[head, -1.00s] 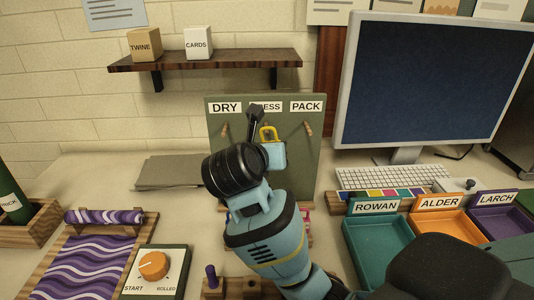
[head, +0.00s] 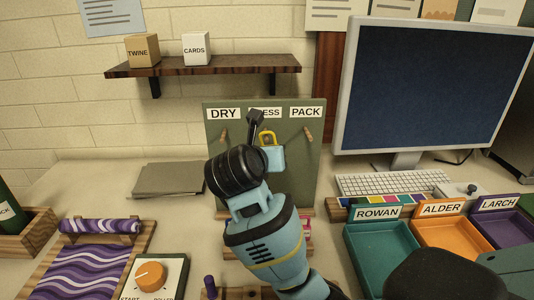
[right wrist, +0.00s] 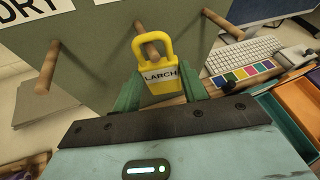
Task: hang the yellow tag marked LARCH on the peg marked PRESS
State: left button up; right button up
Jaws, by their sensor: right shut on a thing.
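The green peg board (head: 300,170) carries labels DRY, PRESS and PACK. The PRESS label (head: 268,113) is partly hidden by my gripper. In the right wrist view the middle peg (right wrist: 150,49) shows inside the tag's loop opening; I cannot tell whether it passes through or lies behind. The DRY peg (right wrist: 48,68) and PACK peg (right wrist: 222,24) are bare. My left gripper is out of view.
A monitor (head: 428,85) and keyboard (head: 390,183) stand right of the board. Trays marked ROWAN (head: 380,245), ALDER (head: 450,237) and LARCH (head: 505,228) sit at the front right. A shelf (head: 205,66) holds two boxes. Grey sheets (head: 168,180) lie left of the board.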

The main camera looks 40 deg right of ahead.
dwell(0.3)
jog(key=o, duration=1)
jog(key=shift+o, duration=0.2)
jog(key=v, duration=0.8)
